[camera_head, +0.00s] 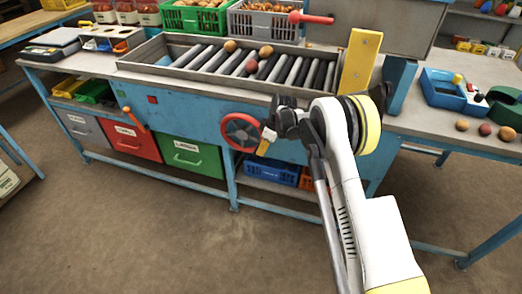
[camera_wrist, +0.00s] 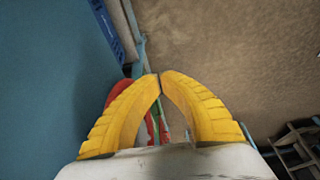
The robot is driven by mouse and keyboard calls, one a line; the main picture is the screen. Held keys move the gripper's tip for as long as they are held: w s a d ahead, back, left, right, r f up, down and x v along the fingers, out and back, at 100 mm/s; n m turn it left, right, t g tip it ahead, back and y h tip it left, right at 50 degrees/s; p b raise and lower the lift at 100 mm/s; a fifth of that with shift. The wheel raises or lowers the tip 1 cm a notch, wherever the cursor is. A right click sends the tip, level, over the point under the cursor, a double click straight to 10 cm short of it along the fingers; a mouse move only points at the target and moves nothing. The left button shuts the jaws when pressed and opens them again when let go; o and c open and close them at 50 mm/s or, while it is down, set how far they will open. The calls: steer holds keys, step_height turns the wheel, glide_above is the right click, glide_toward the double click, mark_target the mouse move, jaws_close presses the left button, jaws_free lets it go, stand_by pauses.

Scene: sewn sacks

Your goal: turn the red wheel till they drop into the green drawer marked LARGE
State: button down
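The red wheel (camera_head: 241,131) is on the blue front of the bench, with a dark hub and spokes. My gripper (camera_head: 266,143) is just right of its rim; I cannot tell if they touch. In the wrist view the yellow fingertips (camera_wrist: 160,76) meet, with nothing seen held between them. A red curved part (camera_wrist: 121,88), probably the wheel, shows partly hidden behind the left finger. The green drawer (camera_head: 193,162) is closed, left of and below the wheel; its white label seems to read LARGE. Several round, potato-like items, one brown (camera_head: 230,46) and one reddish (camera_head: 251,66), lie on the roller bed (camera_head: 205,60).
A red drawer (camera_head: 137,146) and a grey drawer (camera_head: 84,130) are left of the green one. An orange-handled lever (camera_head: 134,119) is on the bench front. The floor in front is clear.

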steer(key=b+x, duration=0.1)
steer(key=x, duration=0.2)
steer(key=shift+d+f, duration=0.1)
steer(key=shift+f, duration=0.1)
steer(key=shift+w+a+f+t+y+b, duration=0.1)
steer(key=shift+a+f+t+y+b, duration=0.25)
steer(key=shift+y, duration=0.35)
steer(key=shift+w+a+f+t+y+b, duration=0.15)
steer(key=shift+a+f+y+b, duration=0.2)
steer(key=shift+f+y, duration=0.3)
steer(key=shift+d+r, duration=0.1)
steer(key=shift+r, duration=0.05)
